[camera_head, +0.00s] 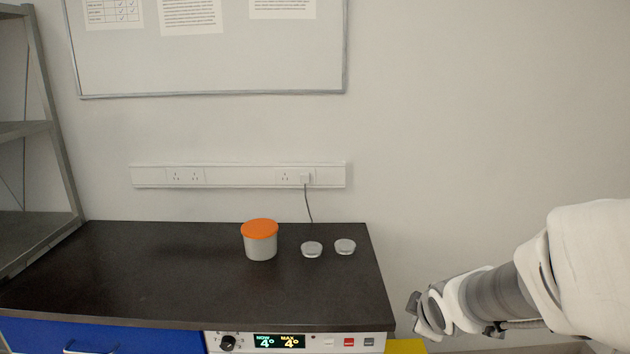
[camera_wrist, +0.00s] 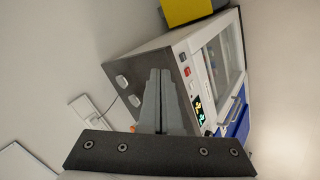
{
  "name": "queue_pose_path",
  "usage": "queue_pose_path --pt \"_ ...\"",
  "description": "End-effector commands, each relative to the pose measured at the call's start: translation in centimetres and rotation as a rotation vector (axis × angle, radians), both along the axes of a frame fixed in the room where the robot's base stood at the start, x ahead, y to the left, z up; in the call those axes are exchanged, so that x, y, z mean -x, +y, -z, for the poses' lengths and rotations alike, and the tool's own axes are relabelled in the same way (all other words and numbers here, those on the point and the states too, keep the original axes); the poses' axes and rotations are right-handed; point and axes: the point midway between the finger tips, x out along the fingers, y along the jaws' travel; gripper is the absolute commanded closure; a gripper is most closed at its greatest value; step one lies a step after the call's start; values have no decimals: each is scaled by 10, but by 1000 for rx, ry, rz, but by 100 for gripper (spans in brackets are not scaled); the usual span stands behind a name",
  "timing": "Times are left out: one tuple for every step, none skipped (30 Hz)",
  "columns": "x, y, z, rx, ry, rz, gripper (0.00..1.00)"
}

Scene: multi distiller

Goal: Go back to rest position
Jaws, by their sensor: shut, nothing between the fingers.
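My gripper (camera_head: 415,310) is at the right of the head view, off the right front corner of the dark counter (camera_head: 180,280). In the wrist view its two grey fingers (camera_wrist: 160,75) are together with nothing seen between them. The fingers hide part of the counter there. My arm comes in from the right edge of the head view and appears clear of the counter.
A control panel (camera_head: 295,343) and blue drawer (camera_head: 100,338) are below. A metal shelf (camera_head: 28,130) stands left. A yellow object (camera_wrist: 185,10) is beside the counter.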

Motion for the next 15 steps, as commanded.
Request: queue_pose_path --pt "11 1 -25 -46 -5 69 100" --pt "18 2 -34 -76 -1 113 100" --pt "28 3 -46 -118 5 172 100" --pt "35 4 -55 -148 9 215 100" --pt "43 6 -63 -181 13 258 100" --pt "54 8 -74 -225 20 314 100" --pt "63 10 -81 -258 24 354 100" --pt "72 12 -89 -291 30 395 100" --pt "84 16 -98 -335 39 448 100" --pt "93 19 -105 -368 46 487 100" --pt "102 22 -112 -402 54 525 100" --pt "114 26 -120 -446 62 574 100" --pt "123 29 -125 -476 70 610 100" --pt "132 32 -130 -507 79 643 100" --pt "143 36 -136 -542 90 683 100"
